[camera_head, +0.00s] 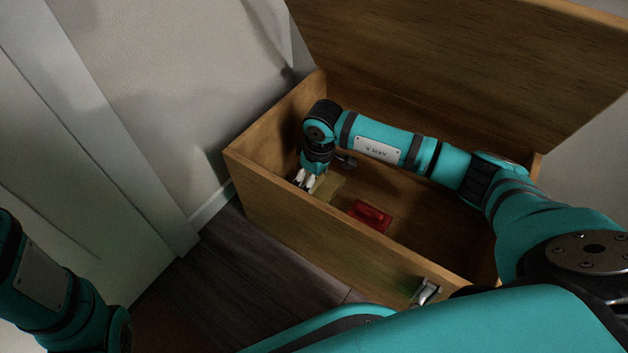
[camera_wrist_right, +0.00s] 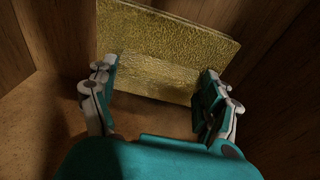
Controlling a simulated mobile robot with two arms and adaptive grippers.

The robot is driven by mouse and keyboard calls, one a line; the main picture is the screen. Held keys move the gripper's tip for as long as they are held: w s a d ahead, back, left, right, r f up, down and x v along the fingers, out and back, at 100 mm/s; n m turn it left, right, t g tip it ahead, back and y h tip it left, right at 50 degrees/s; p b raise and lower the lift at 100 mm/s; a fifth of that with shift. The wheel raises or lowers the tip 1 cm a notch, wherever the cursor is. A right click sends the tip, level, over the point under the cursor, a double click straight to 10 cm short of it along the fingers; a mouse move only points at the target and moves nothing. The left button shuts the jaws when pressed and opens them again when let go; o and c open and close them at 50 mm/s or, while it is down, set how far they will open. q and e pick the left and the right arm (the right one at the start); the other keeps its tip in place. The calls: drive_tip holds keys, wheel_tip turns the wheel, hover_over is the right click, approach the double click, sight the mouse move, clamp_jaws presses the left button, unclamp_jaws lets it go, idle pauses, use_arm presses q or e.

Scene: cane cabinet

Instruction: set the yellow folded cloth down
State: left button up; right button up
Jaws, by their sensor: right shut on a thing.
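The yellow folded cloth (camera_head: 328,187) is inside the open wooden chest, near its left end. My right gripper (camera_head: 309,179) reaches down into the chest and is shut on the cloth. In the right wrist view the cloth (camera_wrist_right: 165,45) is a flat, textured yellow slab with layered edges, held between the two fingers (camera_wrist_right: 157,88). I cannot tell whether its far edge touches the chest floor. My left arm shows at the lower left of the head view, but its gripper is out of the picture.
A red item (camera_head: 370,215) lies on the chest floor, right of the cloth. The chest's front wall (camera_head: 300,235) has a metal latch (camera_head: 425,292). The lid (camera_head: 460,60) stands open at the back. A pale wall and door panel are to the left.

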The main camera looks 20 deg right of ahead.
sight(317, 191)
drive_tip(key=o, duration=1.1)
drive_tip(key=shift+f, duration=0.1)
drive_tip(key=r+p, duration=0.4)
drive_tip(key=r, duration=0.1)
drive_tip(key=s+r+p, duration=0.1)
drive_tip(key=r, duration=0.1)
drive_tip(key=shift+d+r+p, duration=0.3)
drive_tip(key=shift+r+p, duration=0.1)
